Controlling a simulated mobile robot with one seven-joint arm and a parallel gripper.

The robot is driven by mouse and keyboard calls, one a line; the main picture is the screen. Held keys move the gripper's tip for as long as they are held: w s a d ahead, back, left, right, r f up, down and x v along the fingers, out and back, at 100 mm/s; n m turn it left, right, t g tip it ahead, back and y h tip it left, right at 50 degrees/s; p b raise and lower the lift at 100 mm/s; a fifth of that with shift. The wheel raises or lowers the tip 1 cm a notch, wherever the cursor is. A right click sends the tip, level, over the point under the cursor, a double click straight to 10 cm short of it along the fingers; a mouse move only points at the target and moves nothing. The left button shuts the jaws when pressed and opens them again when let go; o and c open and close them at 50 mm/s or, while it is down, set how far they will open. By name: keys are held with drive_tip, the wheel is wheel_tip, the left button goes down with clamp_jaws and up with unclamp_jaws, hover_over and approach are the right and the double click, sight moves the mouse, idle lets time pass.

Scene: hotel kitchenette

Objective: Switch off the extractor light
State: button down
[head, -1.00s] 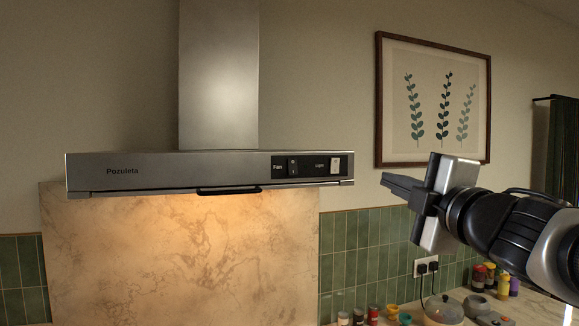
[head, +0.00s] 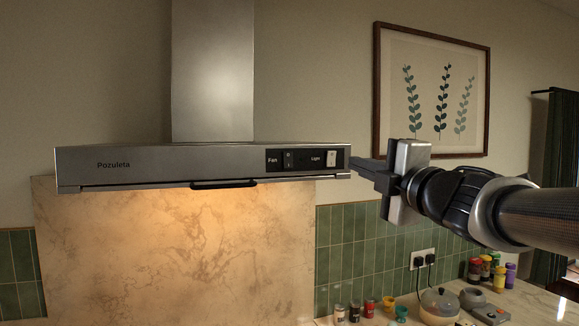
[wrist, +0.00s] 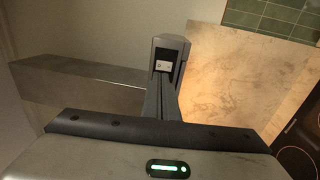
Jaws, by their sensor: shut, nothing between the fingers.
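The steel extractor hood (head: 210,165) hangs on the wall, and warm light glows on the splashback below it. The black control panel (head: 308,160) at its right end carries a white light switch (head: 331,158) and a darker fan switch (head: 289,159). My gripper (head: 355,164) is shut and empty, its tips pointing left beside the hood's right end, close to the switch. I cannot tell whether they touch the hood. In the wrist view the shut fingers (wrist: 164,82) point at the panel, where a white switch (wrist: 163,65) shows just beyond the tips.
A framed plant print (head: 432,90) hangs behind my arm. A thin dark handle (head: 223,184) runs under the hood's front.

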sight(333, 152)
drive_tip(key=p+x, duration=0.1)
drive_tip(key=x, duration=0.6)
drive_tip(key=shift+w+r, duration=0.1)
drive_tip(key=shift+w, duration=0.2)
drive_tip(key=shift+w, duration=0.1)
drive_tip(key=shift+w+a+r, duration=0.1)
drive_tip(key=shift+a+r, duration=0.05)
drive_tip(key=shift+r, duration=0.4)
drive_tip(key=shift+s, duration=0.2)
